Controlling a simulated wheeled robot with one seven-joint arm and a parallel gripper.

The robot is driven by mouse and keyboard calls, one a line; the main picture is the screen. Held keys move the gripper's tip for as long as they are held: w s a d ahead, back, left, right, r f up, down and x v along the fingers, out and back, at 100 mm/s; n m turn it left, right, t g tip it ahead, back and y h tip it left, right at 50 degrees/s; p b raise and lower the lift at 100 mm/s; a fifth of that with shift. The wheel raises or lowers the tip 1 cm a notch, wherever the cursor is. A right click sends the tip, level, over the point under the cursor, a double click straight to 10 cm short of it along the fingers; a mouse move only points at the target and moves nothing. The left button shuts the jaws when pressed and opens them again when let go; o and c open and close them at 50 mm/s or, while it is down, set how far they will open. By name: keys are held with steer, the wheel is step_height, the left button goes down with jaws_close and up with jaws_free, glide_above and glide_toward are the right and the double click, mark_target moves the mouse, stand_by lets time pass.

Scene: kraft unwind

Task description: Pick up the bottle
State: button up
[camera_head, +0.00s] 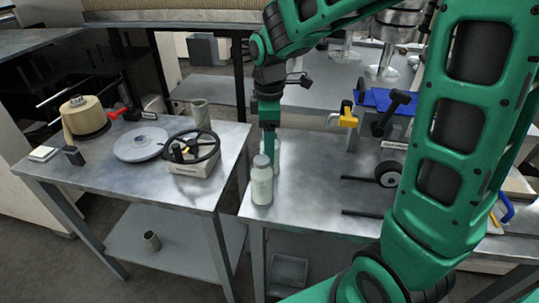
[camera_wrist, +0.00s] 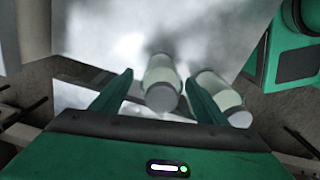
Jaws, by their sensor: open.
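A pale, whitish-green bottle (camera_head: 262,182) with a grey cap stands upright near the left edge of the right-hand metal table. A second similar bottle (camera_head: 276,150) stands just behind it, partly hidden by the first bottle and my gripper (camera_head: 268,143). My gripper points down at the bottles. In the wrist view my gripper (camera_wrist: 159,84) is open, with one bottle (camera_wrist: 161,72) between the lines of its two fingers and no clear contact. The other bottle (camera_wrist: 217,92) lies outside the right finger, close beside it. I cannot tell which bottle is which across the views.
The right table (camera_head: 315,195) is bare in front of the bottles. A caster wheel (camera_head: 388,174), dark rods and yellow and blue tools lie to their right. The left table (camera_head: 110,178) holds a steering wheel (camera_head: 191,147), a grey disc (camera_head: 140,144) and a brown roll (camera_head: 84,115). A gap separates the tables.

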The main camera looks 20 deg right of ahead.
step_height(320, 180, down, 4)
steer(key=shift+f, duration=0.2)
steer(key=shift+s, duration=0.1)
steer(key=c, duration=1.4)
steer(key=shift+o, duration=0.2)
steer(key=shift+r, duration=0.15)
